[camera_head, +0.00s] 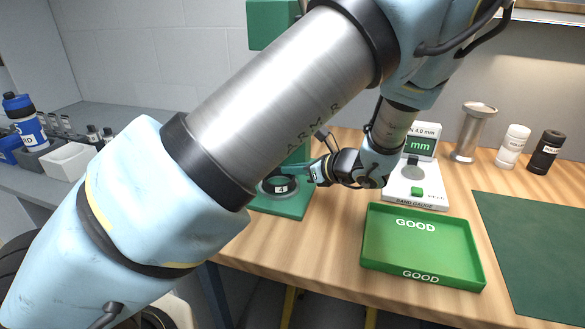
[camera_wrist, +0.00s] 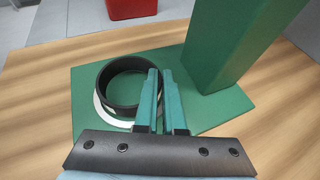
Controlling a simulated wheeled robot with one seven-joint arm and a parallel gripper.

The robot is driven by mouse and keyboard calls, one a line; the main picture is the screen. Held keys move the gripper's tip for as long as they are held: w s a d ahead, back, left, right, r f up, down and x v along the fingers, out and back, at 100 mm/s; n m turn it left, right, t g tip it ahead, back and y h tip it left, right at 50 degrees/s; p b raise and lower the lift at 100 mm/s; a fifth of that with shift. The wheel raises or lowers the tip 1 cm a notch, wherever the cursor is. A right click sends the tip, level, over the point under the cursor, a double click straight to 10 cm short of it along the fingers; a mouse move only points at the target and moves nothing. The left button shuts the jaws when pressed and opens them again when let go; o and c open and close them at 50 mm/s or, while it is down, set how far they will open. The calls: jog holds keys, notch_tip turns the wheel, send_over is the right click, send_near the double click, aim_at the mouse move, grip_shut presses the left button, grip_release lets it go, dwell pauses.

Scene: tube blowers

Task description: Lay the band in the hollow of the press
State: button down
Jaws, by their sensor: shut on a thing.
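The band is a short black ring, seen in the wrist view (camera_wrist: 112,101) and in the head view with a white label reading 4 (camera_head: 281,188). My gripper (camera_wrist: 160,73) is shut on the band's right wall, one finger at each side of it. The press has a green base (camera_head: 293,205) and a green column (camera_wrist: 225,45) to the right of the band in the wrist view. A pale, shiny rim (camera_wrist: 102,117) shows under the band's left edge. The hollow is mostly hidden by the band, so I cannot tell whether the band rests in it or is just above.
A green GOOD tray (camera_head: 420,262) lies to the right of the press. A white band gauge (camera_head: 425,195) stands behind it. A metal stand (camera_head: 470,135), a white bottle (camera_head: 513,146) and a black bottle (camera_head: 546,152) are at the back right. A dark green mat (camera_head: 540,250) lies at right.

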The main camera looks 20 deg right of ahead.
jog(key=shift+f, duration=0.6)
jog(key=c, duration=0.9)
grip_release()
jog(key=shift+c, duration=0.2)
jog(key=shift+s+b, duration=0.1)
jog(key=shift+b, duration=0.2)
jog(key=b+v, duration=0.2)
jog(key=v, duration=0.8)
jog(key=shift+s+d+r, duration=0.15)
jog(key=shift+s+r, duration=0.05)
jog(key=shift+s, duration=0.05)
